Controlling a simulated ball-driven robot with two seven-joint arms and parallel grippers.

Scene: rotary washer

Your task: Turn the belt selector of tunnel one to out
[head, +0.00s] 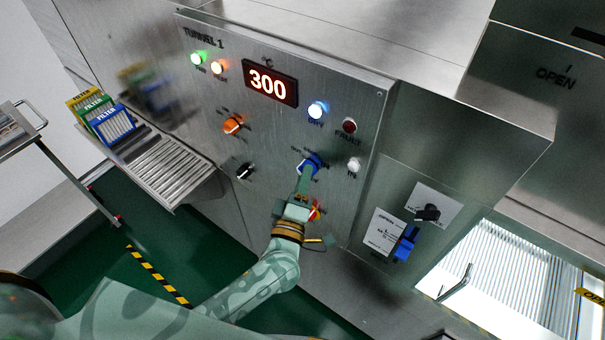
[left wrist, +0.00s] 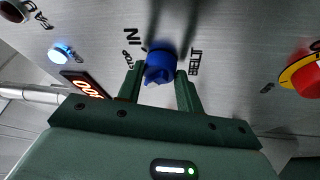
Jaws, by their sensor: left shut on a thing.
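The belt selector is a blue knob (head: 311,161) low on the steel TUNNEL 1 panel (head: 275,130), with small labels around it. In the left wrist view the blue knob (left wrist: 160,66) sits between the two green fingers, with BELT and IN lettering beside it. My left gripper (head: 306,176) is shut on this knob, one finger on each side. Which label the knob points to cannot be told. My right gripper is not in view.
An orange knob (head: 233,124), a black knob (head: 245,172) and a red-and-yellow button (head: 315,211) share the panel. The display (head: 271,83) reads 300. Green, orange and blue-white lamps are lit. A roller conveyor (head: 172,168) with filter boxes stands left.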

